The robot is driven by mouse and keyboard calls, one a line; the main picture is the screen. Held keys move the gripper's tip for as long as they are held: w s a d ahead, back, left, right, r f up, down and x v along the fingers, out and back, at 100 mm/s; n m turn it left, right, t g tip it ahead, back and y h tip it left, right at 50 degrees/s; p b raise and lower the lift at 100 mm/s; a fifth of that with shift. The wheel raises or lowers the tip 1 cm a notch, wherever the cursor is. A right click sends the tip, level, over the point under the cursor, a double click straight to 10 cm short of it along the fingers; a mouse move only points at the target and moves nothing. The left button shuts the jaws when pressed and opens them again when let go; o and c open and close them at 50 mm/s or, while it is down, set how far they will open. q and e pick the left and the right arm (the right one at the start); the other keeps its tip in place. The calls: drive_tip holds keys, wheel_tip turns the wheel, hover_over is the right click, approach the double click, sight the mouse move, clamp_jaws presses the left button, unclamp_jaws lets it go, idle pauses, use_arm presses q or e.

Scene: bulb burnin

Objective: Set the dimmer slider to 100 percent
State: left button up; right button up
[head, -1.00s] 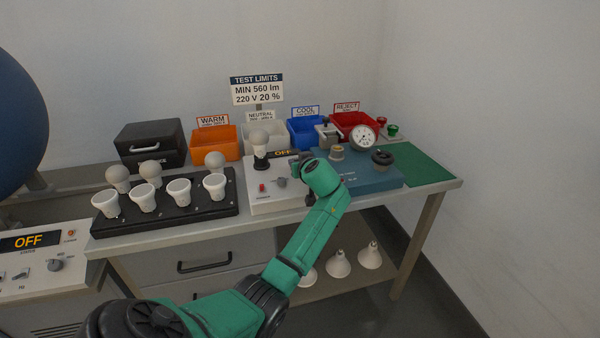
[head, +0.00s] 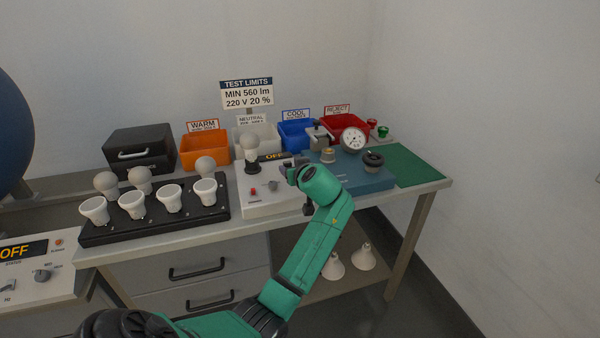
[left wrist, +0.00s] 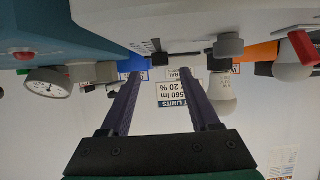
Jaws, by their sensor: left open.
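The white test box (head: 268,204) stands on the bench with a bulb in its socket, a red switch and a grey knob (head: 273,186). In the left wrist view, which is upside down, the box face shows a scale, a thin slot and a small black block, apparently the dimmer slider (left wrist: 160,59). My left gripper (head: 290,172) is over the right part of the box and hides the slider in the head view. Its two fingers (left wrist: 177,63) are open, with the black block between their tips in the picture; I cannot tell whether they touch it. My right gripper is out of view.
The blue fixture (head: 355,178) with a round gauge (head: 352,140) stands just right of the box. A black rack (head: 155,217) with several bulbs is on the left. Coloured bins, such as the orange one (head: 205,152), stand behind.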

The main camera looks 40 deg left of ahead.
use_arm(q)
drive_tip(key=v, duration=0.9)
drive_tip(key=shift+s+d, duration=0.15)
